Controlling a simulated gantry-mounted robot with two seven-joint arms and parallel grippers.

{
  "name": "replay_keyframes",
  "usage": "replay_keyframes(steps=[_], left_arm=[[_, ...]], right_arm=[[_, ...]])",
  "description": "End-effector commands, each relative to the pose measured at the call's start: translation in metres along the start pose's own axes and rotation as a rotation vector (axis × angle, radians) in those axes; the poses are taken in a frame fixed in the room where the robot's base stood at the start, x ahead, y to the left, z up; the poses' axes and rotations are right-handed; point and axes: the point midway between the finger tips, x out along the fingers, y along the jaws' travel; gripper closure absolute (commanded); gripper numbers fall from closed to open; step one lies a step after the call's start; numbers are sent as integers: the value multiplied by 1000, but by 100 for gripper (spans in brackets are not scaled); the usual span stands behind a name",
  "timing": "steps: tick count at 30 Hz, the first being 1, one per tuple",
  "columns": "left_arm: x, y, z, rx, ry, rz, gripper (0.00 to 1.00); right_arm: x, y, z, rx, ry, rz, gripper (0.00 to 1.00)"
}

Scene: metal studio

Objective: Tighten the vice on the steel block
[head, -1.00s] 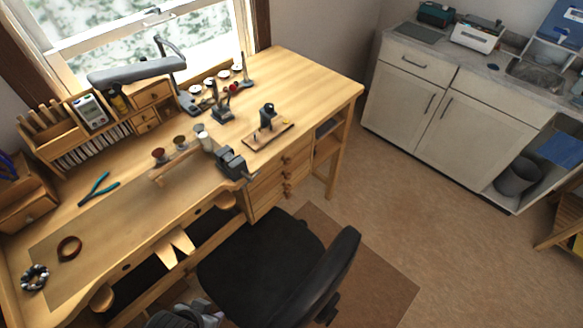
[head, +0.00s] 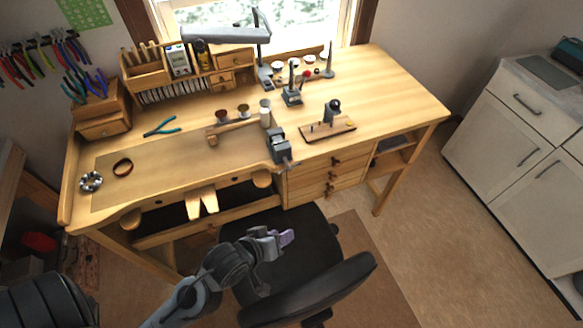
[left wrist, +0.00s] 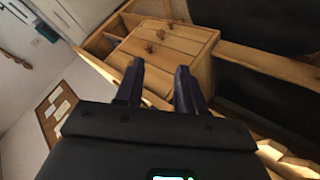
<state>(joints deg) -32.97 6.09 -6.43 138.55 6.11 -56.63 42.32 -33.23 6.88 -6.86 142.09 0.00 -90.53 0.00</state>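The grey vice (head: 279,148) is fixed at the front edge of the wooden workbench (head: 385,92), left of the drawers. Its screw end points out over the edge. I cannot make out the steel block apart from the vice at this size. My left gripper (head: 289,237) is in front of the bench, over the black chair, apart from the vice. In the left wrist view, the left gripper (left wrist: 158,84) has its two dark fingers apart with nothing between them. The vice cannot be made out there. My right gripper is not in view.
The black chair (head: 315,285) stands in front of the bench, below my left arm. Bench drawers (head: 325,178) are right of the vice; they also show in the left wrist view (left wrist: 165,45). A mallet (head: 235,129), small pots and a tool stand (head: 328,130) surround the vice.

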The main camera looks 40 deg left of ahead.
Motion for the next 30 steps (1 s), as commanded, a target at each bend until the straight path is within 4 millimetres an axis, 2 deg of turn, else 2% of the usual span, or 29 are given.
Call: replay_keyframes(steps=[6,12,18,23,30], left_arm=[[16,8,-55,-507,298,247,61],[18,-2,-90,-807,498,472,61],[27,-17,-100,-904,594,551,61],[36,-13,-109,-905,597,553,61],[61,-5,-134,-903,595,553,61]], right_arm=[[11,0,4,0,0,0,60],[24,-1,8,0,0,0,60],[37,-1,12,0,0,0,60],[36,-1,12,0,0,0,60],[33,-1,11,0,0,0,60]])
